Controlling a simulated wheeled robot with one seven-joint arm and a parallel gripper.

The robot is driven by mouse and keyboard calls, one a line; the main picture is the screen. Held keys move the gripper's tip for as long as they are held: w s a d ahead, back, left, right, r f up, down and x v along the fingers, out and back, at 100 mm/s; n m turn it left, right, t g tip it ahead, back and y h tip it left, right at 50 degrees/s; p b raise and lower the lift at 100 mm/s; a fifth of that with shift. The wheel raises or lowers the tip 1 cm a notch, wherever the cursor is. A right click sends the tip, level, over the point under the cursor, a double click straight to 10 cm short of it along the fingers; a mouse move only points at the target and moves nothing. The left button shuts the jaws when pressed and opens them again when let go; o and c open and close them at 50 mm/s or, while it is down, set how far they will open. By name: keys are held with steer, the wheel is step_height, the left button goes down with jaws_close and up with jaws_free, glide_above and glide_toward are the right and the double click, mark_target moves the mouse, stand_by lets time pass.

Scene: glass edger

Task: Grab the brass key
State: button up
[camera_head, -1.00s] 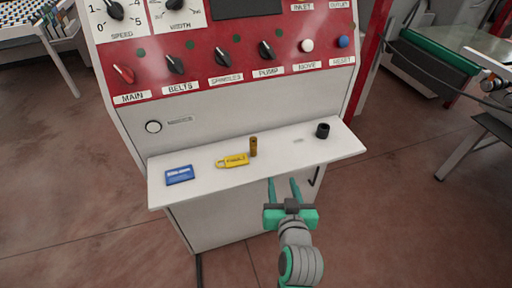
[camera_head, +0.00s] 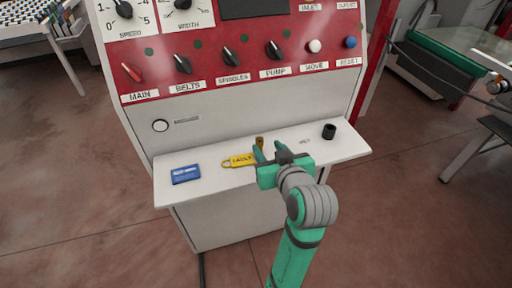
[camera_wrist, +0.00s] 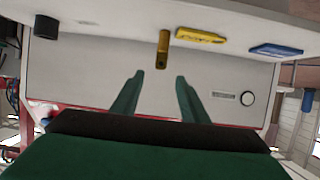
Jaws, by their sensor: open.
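The brass key (camera_head: 260,141) stands upright on the white shelf of the control panel, with only its upper part showing beyond my gripper in the head view. In the wrist view the brass key (camera_wrist: 163,48) is a short brass piece with a dark hole at its lower end in the picture. My gripper (camera_head: 268,150) is over the shelf, close to the key. In the wrist view my gripper (camera_wrist: 157,86) has its two green fingers apart with nothing between them. The key is ahead of the fingertips, roughly in line with the gap.
A yellow tag (camera_head: 239,160) lies just left of the key, and a blue card (camera_head: 186,174) farther left. A black cylinder (camera_head: 328,131) stands at the shelf's right. The white shelf (camera_head: 215,178) is clear between tag and card. The panel face (camera_head: 225,118) rises behind.

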mark_target(260, 140)
steer(key=x, duration=0.9)
steer(key=shift+f, duration=0.35)
jaws_close()
